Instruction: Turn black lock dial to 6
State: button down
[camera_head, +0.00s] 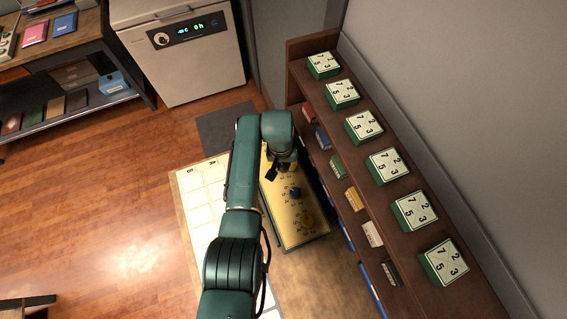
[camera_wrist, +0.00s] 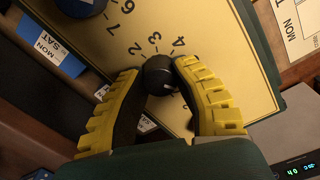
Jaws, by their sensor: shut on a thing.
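The black lock dial (camera_wrist: 157,70) sits on a yellow panel (camera_wrist: 205,30) in the wrist view, with the numbers 2, 3 and 4 printed around its upper side. My gripper (camera_wrist: 158,80) is shut on the black dial, with one yellow ribbed finger on each side. A small pale mark shows low on the dial's right part, but I cannot tell which number it points to. The 6 for this dial is hidden behind the fingers. In the head view, the yellow panel (camera_head: 308,222) lies below my arm's end, and my gripper hides the black dial.
A blue dial (camera_head: 295,193) stands on the same panel; it is at the wrist view's upper left (camera_wrist: 78,4), with its own numbers. A brown shelf (camera_head: 345,110) with several green number boxes runs along the right. A white appliance (camera_head: 185,70) stands behind.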

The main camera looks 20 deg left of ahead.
aim_at(282, 165)
jog(key=shift+s+f, duration=0.1)
jog(key=shift+f, duration=0.05)
dwell(0.3)
jog(key=c, duration=0.7)
grip_release()
jog(key=shift+r, duration=0.4)
jog(key=r, duration=1.1)
jog(key=shift+a+r, duration=0.2)
jog(key=shift+a, duration=0.1)
